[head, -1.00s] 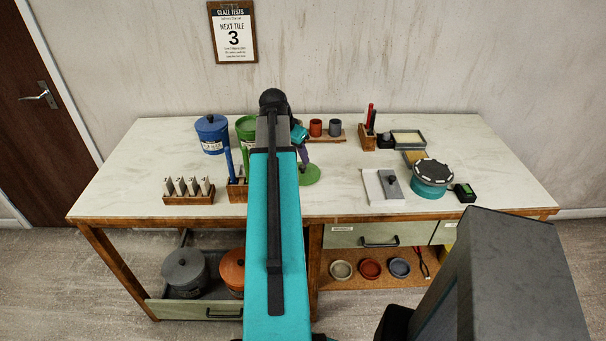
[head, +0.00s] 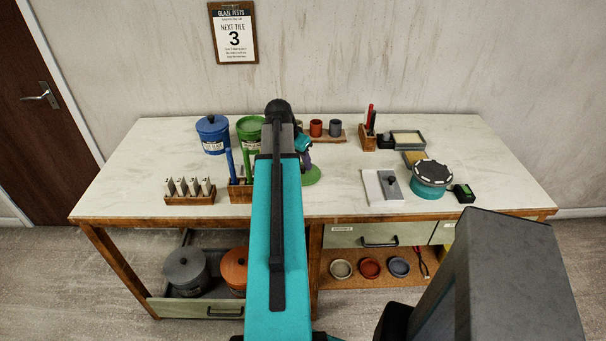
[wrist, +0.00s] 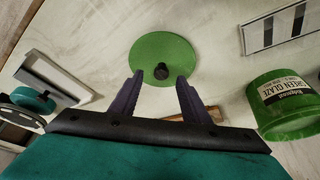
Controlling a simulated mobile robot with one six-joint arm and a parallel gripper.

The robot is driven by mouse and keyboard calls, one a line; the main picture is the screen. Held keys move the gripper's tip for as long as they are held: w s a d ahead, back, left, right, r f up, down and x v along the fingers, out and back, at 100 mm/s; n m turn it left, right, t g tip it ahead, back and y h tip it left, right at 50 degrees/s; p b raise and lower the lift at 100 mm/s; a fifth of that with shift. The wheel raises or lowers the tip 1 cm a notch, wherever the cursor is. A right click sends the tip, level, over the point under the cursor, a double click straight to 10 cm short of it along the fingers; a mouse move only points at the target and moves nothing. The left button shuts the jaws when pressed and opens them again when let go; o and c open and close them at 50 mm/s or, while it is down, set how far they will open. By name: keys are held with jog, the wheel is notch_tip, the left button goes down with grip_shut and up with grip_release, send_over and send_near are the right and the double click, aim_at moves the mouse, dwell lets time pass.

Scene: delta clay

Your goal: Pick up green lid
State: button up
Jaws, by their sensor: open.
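The green lid (wrist: 163,50) lies flat on the table, a round disc with a dark knob (wrist: 161,71) in its middle. In the head view only part of the lid (head: 312,175) shows beside my arm. My gripper (wrist: 163,80) is open, its two purple fingers pointing at the lid with the knob between or just beyond their tips. I cannot tell how high the fingertips are above the lid. The green glaze bucket (head: 250,128) stands at the back of the table; it shows at the right in the wrist view (wrist: 287,103).
A blue bucket (head: 213,134) stands left of the green one. A wooden tool block (head: 240,190) and a rack of tiles (head: 189,191) are at the front left. Cups (head: 335,128) stand behind the lid. A white tray (head: 372,187) and a banding wheel (head: 432,175) lie to the right.

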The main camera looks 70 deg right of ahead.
aim_at(302, 168)
jog(key=shift+p+x, duration=0.45)
jog(key=shift+x, duration=1.2)
jog(key=shift+r, duration=0.1)
grip_shut()
jog(key=shift+r+b, duration=0.75)
jog(key=shift+r, duration=0.75)
jog(key=shift+s+a+r, duration=0.1)
jog(key=shift+r, duration=0.15)
jog(key=s+a+b, duration=0.4)
jog(key=s+a, duration=0.1)
jog(key=a, duration=0.4)
jog(key=shift+s+r, duration=0.2)
jog(key=shift+r, duration=0.15)
jog(key=b, duration=0.4)
jog(key=shift+s+a, duration=0.2)
jog(key=shift+a, duration=0.1)
